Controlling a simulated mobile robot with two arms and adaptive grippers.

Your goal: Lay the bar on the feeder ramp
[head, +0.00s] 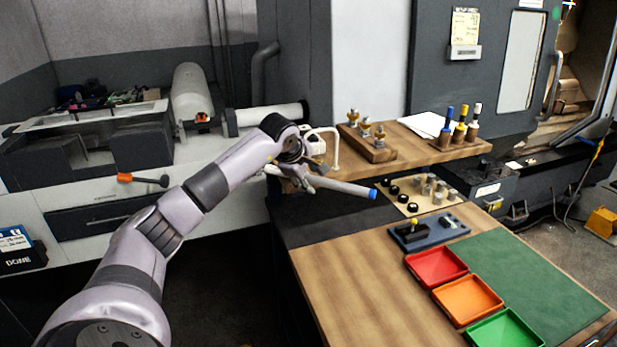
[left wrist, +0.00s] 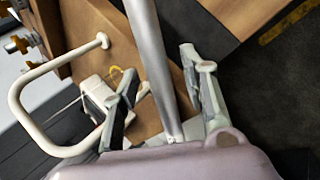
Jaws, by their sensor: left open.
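The bar (head: 343,186) is a slim silver rod with a blue end, sticking out to the right of my left gripper (head: 300,176) in the head view. It slopes slightly down to the blue end, over the dark gap by the wooden bench. In the left wrist view the bar (left wrist: 150,50) runs between the two fingers of my left gripper (left wrist: 158,70), which stand apart. Whether a finger touches it is unclear. A pale sloped panel (head: 90,117) lies on the machine at the left; I cannot tell whether it is the feeder ramp. My right gripper is out of view.
A cream bent handle (left wrist: 18,95) is close to the left finger. The wooden bench (head: 340,275) carries red (head: 436,267), orange (head: 467,299) and green (head: 505,330) trays. A shelf (head: 415,148) holds a wooden block (head: 368,147) and colour-capped bottles. Dark floor lies below.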

